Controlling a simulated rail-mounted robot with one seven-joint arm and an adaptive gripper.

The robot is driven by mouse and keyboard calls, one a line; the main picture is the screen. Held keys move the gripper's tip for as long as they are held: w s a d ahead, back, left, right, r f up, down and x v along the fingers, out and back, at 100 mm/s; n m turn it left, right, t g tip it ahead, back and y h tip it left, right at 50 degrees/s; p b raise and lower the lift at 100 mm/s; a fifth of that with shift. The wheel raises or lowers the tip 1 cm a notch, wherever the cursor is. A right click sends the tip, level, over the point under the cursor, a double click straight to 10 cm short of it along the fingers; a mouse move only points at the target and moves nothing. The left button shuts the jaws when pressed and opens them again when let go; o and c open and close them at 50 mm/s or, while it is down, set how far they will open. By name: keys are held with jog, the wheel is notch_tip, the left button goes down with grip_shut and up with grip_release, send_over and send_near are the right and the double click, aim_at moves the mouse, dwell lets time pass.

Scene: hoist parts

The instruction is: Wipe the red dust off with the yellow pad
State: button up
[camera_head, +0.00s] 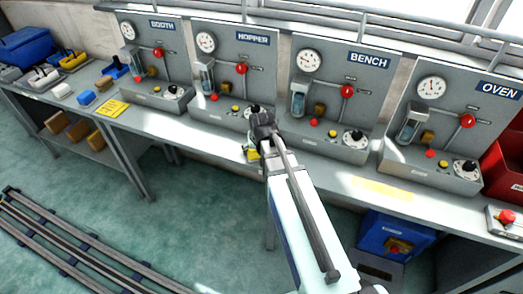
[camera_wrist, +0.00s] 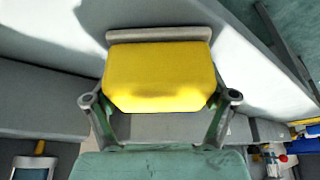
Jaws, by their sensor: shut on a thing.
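My gripper (camera_head: 256,146) is shut on the yellow pad (camera_head: 251,155), at the front edge of the long grey bench, in front of the HOPPER panel. In the wrist view the yellow pad (camera_wrist: 160,78) fills the space between my gripper's two fingers (camera_wrist: 162,100), with a grey strip along its far side. The grey bench surface lies beneath it; I cannot tell whether the pad touches it. I cannot make out any red dust in either view; the surface under the pad and gripper is hidden.
Panels marked BOOTH (camera_head: 162,25), HOPPER (camera_head: 252,39), BENCH (camera_head: 369,60) and OVEN (camera_head: 499,90) line the back, with red knobs and gauges standing out. A red bin (camera_head: 506,165) is at the right. A pale yellow patch (camera_head: 383,190) marks the bench front.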

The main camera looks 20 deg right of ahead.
jog(key=w+a, duration=0.4)
jog(key=a, duration=0.1)
jog(key=shift+w+f, duration=0.1)
jog(key=shift+f, duration=0.05)
jog(key=shift+s+d, duration=2.45)
jog(key=shift+d, duration=0.4)
jog(key=shift+s+d, duration=2.4)
jog(key=shift+d, duration=0.5)
jog(key=shift+s+d, duration=2.45)
jog(key=shift+d, duration=0.4)
jog(key=shift+w+r+p, duration=0.1)
jog(key=shift+r+p, duration=1.65)
jog(key=shift+r, duration=0.8)
